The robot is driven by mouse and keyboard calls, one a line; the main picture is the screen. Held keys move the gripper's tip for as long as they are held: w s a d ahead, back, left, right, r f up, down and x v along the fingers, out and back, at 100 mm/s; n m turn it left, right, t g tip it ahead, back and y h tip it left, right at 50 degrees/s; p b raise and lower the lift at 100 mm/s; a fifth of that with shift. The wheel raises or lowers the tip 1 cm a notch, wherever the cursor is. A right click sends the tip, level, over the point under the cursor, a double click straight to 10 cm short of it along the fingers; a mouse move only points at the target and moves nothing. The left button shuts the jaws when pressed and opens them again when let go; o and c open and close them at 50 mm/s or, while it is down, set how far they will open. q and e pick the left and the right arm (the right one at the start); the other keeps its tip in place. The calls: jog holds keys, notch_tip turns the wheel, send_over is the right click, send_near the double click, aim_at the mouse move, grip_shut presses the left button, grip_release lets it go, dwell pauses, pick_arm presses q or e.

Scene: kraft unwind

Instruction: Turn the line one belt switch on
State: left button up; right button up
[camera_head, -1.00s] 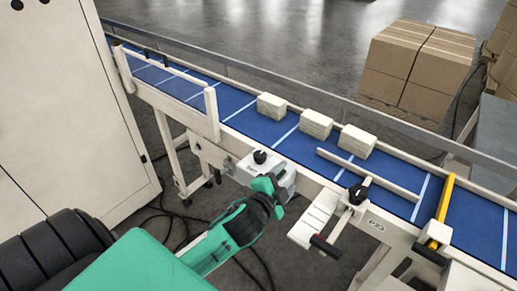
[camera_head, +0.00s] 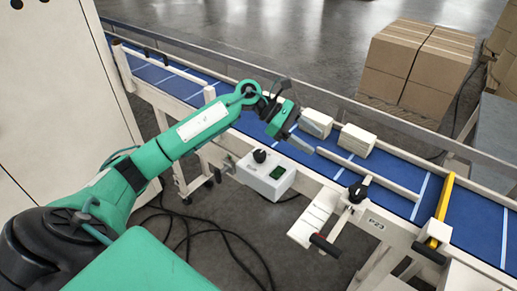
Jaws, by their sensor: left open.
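A white control box (camera_head: 262,180) is fixed to the near side of the conveyor. It has a black rotary knob (camera_head: 260,156) on top and a small dark green display (camera_head: 278,172). No label naming line one is readable, so I cannot tell for sure that this knob is the belt switch. My left gripper (camera_head: 314,137) is open and empty, above the belt, to the right of and beyond the box. Its fingers point right and are apart from the knob. My right gripper is out of view.
The blue belt (camera_head: 235,106) carries pale blocks (camera_head: 356,140); my gripper hides part of it. A white cabinet (camera_head: 60,110) stands left. Cables lie on the floor.

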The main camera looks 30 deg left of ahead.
pick_arm(q)
jog(key=a+m+g+y, duration=0.15)
jog(key=a+y, duration=0.25)
jog(key=a, duration=0.5)
jog(key=m+g+y, duration=0.1)
jog(key=y, duration=0.3)
send_near(260, 153)
jog(key=p+x, duration=0.5)
jog(key=x, duration=0.2)
jog(key=shift+p, duration=0.3)
jog(key=shift+x, duration=0.85)
jog(key=shift+a, duration=0.1)
jog(key=shift+c, duration=0.4)
